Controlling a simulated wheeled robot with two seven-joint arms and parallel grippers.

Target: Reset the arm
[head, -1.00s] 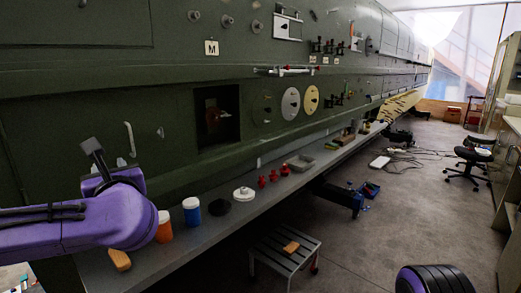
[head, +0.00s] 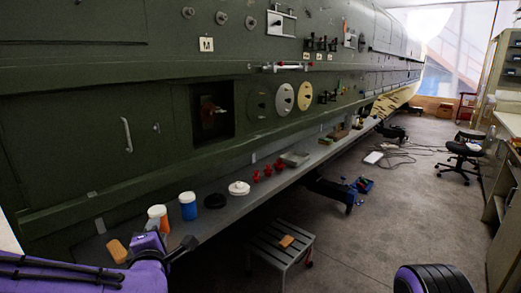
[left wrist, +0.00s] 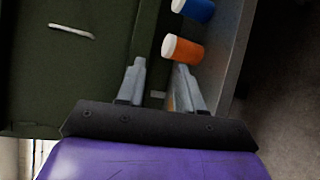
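My left gripper (head: 184,246) is low at the left of the head view, in front of the shelf's near end, with its purple arm coming in from the bottom left. In the left wrist view its two grey fingers (left wrist: 160,65) are apart, and I see nothing held between them. An orange jar with a white lid (left wrist: 183,50) is just beyond the fingertips there. Part of my right arm (head: 432,279) shows at the bottom right, but its gripper is out of view.
The green fuselage wall (head: 75,125) fills the left. Its shelf holds the orange jar (head: 158,219), a blue jar (head: 188,206), a white round part (head: 239,188) and red parts (head: 267,171). A step stool (head: 275,245) stands on the floor; open floor lies right.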

